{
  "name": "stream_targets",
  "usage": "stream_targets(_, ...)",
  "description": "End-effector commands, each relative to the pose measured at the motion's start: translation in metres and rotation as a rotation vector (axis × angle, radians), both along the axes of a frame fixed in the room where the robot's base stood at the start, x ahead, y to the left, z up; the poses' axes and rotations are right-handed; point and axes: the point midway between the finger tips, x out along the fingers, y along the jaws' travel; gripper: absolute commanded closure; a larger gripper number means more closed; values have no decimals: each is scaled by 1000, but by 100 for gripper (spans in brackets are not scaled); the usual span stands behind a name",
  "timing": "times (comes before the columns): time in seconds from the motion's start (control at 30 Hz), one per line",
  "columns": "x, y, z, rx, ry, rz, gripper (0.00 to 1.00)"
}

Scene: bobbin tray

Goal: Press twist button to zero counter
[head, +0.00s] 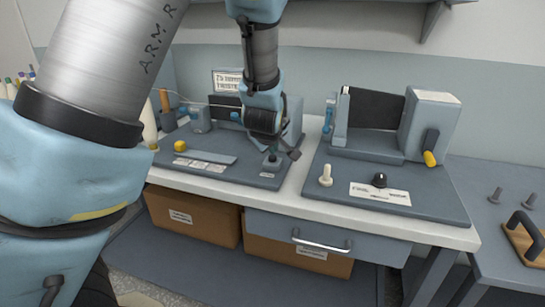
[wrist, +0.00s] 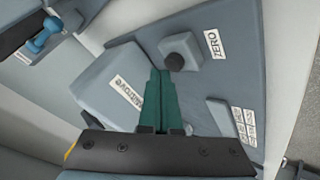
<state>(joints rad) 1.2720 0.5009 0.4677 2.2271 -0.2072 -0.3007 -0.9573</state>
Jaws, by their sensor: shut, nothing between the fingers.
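The button is a dark round knob (wrist: 179,60) on a small grey block, beside a white label (wrist: 214,44) reading ZERO in the wrist view. My gripper (wrist: 160,72) has its green fingers together and empty. In that view its tips lie just left of and slightly below the knob; I cannot tell whether they touch it. In the head view my gripper (head: 272,152) points down over the front right corner of the left machine's base (head: 238,176), and it largely hides the knob. A counter readout is not clearly visible.
A yellow knob (head: 180,146) is at the left. A sign (head: 227,82) stands behind. Cardboard boxes (head: 192,218) are below the bench.

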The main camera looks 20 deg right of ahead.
Motion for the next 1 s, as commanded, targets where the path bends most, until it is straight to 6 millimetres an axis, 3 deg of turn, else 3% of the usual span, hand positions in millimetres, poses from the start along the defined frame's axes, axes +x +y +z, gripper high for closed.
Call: stream_targets(1.0,0,0,-10,1,1,0,100)
